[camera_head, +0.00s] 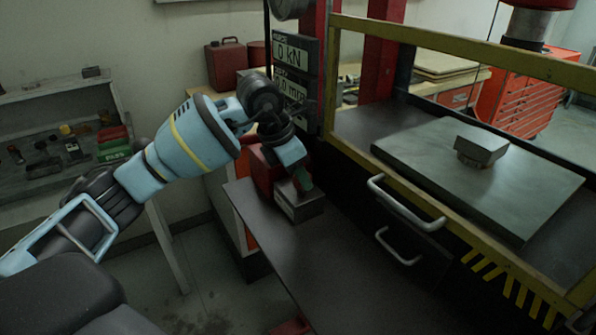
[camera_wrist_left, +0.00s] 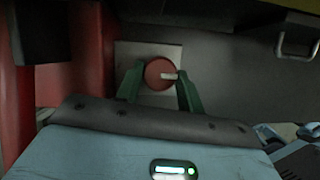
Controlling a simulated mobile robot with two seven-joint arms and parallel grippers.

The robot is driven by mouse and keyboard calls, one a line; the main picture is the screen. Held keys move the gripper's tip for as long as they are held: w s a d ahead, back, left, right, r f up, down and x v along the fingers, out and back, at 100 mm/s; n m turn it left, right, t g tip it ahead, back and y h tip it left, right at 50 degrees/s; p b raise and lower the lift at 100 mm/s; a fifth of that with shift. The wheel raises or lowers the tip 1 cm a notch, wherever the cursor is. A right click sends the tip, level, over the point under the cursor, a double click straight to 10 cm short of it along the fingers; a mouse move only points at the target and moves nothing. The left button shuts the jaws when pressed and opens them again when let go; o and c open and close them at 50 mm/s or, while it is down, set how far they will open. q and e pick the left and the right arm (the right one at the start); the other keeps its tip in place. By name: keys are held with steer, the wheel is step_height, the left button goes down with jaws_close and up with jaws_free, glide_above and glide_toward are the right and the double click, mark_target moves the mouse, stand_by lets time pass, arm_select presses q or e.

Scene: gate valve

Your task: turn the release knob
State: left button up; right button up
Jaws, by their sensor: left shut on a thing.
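The release knob (camera_wrist_left: 158,74) is a round red knob with a pale pointer bar, seen from above in the left wrist view. It sits on a light grey square block, which shows in the head view as a grey box (camera_head: 299,207) on the dark shelf. My left gripper (camera_wrist_left: 158,84) reaches down over the block, with its green fingers on either side of the knob and shut on it. The pointer bar points to the right in the wrist view. In the head view my left gripper (camera_head: 303,184) hides the knob. My right gripper is in neither view.
A press with a yellow frame (camera_head: 460,58) stands at the right, with a metal plate (camera_head: 480,180) and small block inside. Handles (camera_head: 405,203) stick out from its front. A red column stands close beside the knob block. The dark shelf (camera_head: 340,270) in front is clear.

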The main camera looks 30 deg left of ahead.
arm_select(q)
steer(key=o, duration=1)
steer(key=v, duration=0.7)
steer(key=shift+s+a+r, duration=0.1)
steer(key=shift+s+r, duration=0.1)
steer(key=shift+r, duration=0.15)
